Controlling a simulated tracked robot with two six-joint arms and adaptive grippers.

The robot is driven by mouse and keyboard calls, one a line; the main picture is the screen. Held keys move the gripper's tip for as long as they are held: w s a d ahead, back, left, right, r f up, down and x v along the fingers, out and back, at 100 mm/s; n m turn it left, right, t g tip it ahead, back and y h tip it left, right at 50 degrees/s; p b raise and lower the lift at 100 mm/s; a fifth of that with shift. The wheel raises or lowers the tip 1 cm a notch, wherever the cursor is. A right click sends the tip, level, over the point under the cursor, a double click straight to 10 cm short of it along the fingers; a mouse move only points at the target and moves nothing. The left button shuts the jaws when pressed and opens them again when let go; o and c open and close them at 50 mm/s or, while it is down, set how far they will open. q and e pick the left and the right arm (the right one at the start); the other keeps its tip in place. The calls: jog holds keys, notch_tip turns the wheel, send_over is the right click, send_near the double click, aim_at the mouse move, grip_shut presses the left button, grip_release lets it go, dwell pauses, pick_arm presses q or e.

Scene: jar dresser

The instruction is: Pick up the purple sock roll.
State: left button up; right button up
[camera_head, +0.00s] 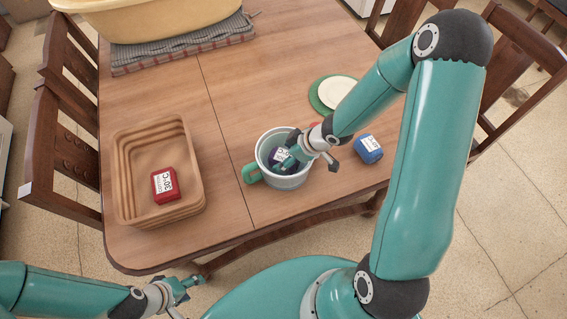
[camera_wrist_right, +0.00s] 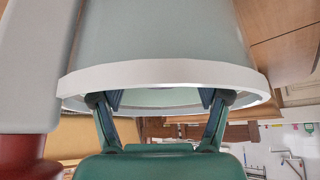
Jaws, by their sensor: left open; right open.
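The purple sock roll (camera_head: 276,156), dark with a white label, is inside a large grey-white mug (camera_head: 287,184) with a green handle. My right gripper (camera_head: 305,162) is open at the mug, over its right side, partly covering the roll. In the right wrist view, the spread fingers of my right gripper (camera_wrist_right: 160,98) overlap the white rim of the mug (camera_wrist_right: 160,70). The roll cannot be made out there, and I cannot tell whether the fingers touch it. My left gripper (camera_head: 182,290) is open and empty, low in front of the table.
A brown tray (camera_head: 127,178) holds a red sock roll (camera_head: 176,184) on the left. A blue sock roll (camera_head: 369,149) lies right of the mug. A green-edged plate (camera_head: 316,97) is behind. A yellow basin (camera_head: 150,20) stands on a grey cloth (camera_head: 185,52). The table's left-middle is clear.

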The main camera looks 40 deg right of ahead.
aim_at(284, 156)
jog(key=b+x, duration=0.1)
jog(key=x, duration=0.2)
jog(key=shift+w+a+f, duration=0.1)
jog(key=shift+f, duration=0.15)
jog(key=c, duration=1)
jog(key=shift+r, duration=0.2)
